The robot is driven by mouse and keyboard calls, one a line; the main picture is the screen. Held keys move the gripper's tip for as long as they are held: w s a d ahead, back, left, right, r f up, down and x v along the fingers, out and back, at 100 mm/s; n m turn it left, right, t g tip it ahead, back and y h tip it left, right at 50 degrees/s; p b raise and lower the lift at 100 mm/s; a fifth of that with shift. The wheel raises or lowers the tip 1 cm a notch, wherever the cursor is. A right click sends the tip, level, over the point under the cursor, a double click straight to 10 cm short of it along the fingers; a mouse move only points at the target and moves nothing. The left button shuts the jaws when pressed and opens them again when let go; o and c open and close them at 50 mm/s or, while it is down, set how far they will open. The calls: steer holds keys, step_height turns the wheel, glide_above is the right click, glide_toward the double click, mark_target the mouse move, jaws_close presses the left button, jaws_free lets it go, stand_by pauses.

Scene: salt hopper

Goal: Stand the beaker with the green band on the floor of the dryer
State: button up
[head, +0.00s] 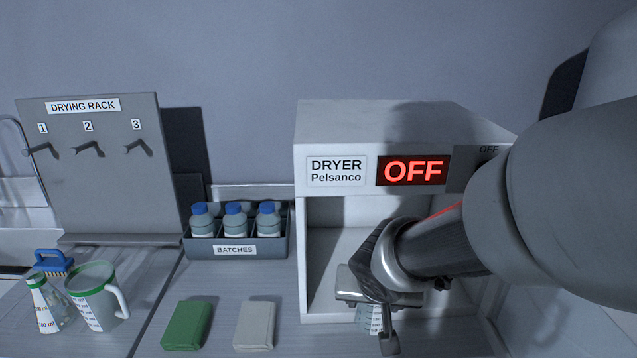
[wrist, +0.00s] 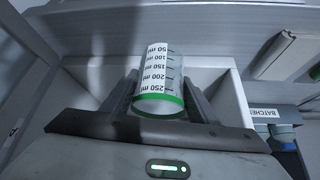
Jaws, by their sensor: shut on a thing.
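My gripper (head: 374,312) is at the open front of the white dryer (head: 303,250), shut on the beaker with the green band. In the wrist view the clear beaker (wrist: 158,72) sits between the two fingers, with its white ml scale and its green band (wrist: 158,104) close to the gripper body. In the head view only a small part of the beaker (head: 367,320) shows below my gripper, overlapping the dryer's front lip. I cannot tell whether its base touches anything. The dryer's display (head: 413,171) reads OFF. My arm hides the right part of the opening.
A grey BATCHES bin (head: 205,249) with several blue-capped bottles stands left of the dryer. A green block (head: 187,325) and a pale block (head: 254,325) lie in front. A flask (head: 46,305), a jug (head: 100,300), a blue brush (head: 53,262) and an empty drying rack (head: 95,190) are left.

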steer(key=w, duration=0.3)
steer(key=w+d+p, duration=0.1)
steer(key=w, duration=0.3)
steer(key=shift+w+d, duration=0.15)
steer(key=shift+d, duration=0.05)
steer(key=w, duration=0.1)
steer(key=w+p, duration=0.1)
steer(key=w+d, duration=0.1)
steer(key=w, duration=0.1)
steer(key=shift+w+f+p, duration=0.1)
steer(key=shift+f+p, duration=0.2)
steer(key=shift+f, duration=0.1)
steer(key=shift+a, duration=0.1)
steer(key=shift+f, duration=0.1)
steer(key=shift+f, duration=0.15)
steer(key=o, duration=1.2)
